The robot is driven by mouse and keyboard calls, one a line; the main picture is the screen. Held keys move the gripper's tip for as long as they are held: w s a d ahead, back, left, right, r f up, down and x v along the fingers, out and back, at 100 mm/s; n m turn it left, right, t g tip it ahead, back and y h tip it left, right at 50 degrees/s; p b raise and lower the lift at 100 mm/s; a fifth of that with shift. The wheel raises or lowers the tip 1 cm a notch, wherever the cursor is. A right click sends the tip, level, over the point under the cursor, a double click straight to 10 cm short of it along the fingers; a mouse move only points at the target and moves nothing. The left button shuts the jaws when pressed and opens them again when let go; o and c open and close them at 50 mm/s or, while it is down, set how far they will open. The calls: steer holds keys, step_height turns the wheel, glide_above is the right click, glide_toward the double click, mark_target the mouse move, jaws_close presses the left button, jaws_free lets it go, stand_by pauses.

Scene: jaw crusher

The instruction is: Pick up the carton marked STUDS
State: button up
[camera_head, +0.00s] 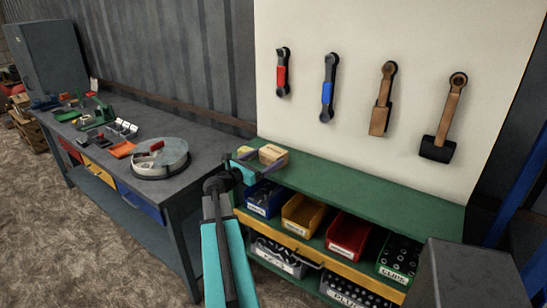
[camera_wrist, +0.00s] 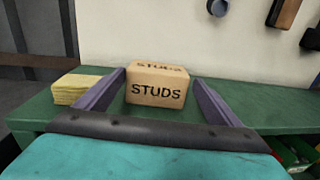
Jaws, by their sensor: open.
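The carton marked STUDS (camera_wrist: 157,87) is a small tan box standing on the green shelf top, seen in the wrist view between my two fingers. In the head view the carton (camera_head: 273,154) sits at the left end of the green top, partly behind my gripper. My gripper (camera_wrist: 160,95) is open, with one purple-grey finger on each side of the carton and a gap on both sides. In the head view my gripper (camera_head: 262,164) reaches over the left end of the shelf. Whether the fingers touch the shelf top cannot be told.
A yellow stack (camera_wrist: 84,89) lies left of the carton, close to the left finger. A pale board (camera_head: 400,60) with hanging tools stands behind. The green top (camera_head: 370,192) is clear to the right. Bins sit below. A grey workbench (camera_head: 185,130) stands at left.

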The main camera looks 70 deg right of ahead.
mark_target(273, 152)
steer(key=shift+d, duration=0.1)
steer(key=shift+p+x, duration=1)
steer(key=shift+x, duration=0.85)
steer(key=shift+s+d+f, duration=0.1)
steer(key=shift+s+d, duration=0.05)
steer(key=shift+d, duration=0.5)
steer(key=c, duration=1.3)
steer(key=shift+o, duration=0.2)
steer(key=shift+r, duration=0.2)
